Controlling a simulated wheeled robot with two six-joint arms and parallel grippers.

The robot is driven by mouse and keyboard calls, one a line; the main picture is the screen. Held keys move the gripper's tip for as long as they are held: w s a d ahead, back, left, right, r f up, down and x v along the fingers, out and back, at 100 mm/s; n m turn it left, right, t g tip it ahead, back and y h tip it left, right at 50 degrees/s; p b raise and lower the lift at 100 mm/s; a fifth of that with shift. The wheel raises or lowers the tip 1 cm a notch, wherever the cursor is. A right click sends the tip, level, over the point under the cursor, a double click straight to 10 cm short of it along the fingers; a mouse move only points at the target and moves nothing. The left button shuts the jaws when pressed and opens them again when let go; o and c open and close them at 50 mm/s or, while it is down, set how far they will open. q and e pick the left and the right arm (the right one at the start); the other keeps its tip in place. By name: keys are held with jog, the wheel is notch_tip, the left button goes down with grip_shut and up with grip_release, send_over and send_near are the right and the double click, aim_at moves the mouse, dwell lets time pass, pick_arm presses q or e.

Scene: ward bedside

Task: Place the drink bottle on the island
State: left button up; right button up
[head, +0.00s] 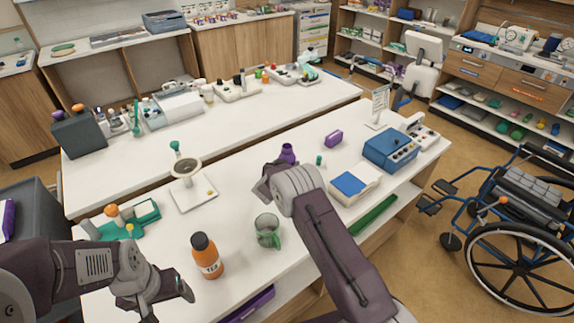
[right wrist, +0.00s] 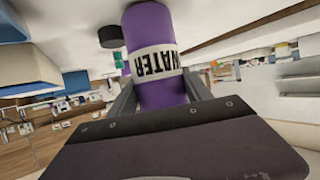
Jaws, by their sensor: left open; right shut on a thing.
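A purple bottle (head: 288,153) shows just beyond my right gripper (head: 268,183) in the head view, its lower part hidden. In the right wrist view the same bottle (right wrist: 155,30), labelled WATER, sits between the fingers of my right gripper (right wrist: 155,98), which is shut on it. I cannot tell whether its base touches the counter. An orange bottle (head: 207,257) with a dark cap stands upright on the near white counter (head: 240,207). My left gripper (head: 170,300) is open and empty, left of the orange bottle.
A green mug (head: 267,231) stands right of the orange bottle. A white stand (head: 193,194) is at left. A second counter (head: 250,120) runs behind; a wheelchair (head: 510,220) stands right.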

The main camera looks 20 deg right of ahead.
jog(key=shift+f, duration=0.15)
jog(key=shift+f, duration=0.2)
jog(key=o, duration=1.7)
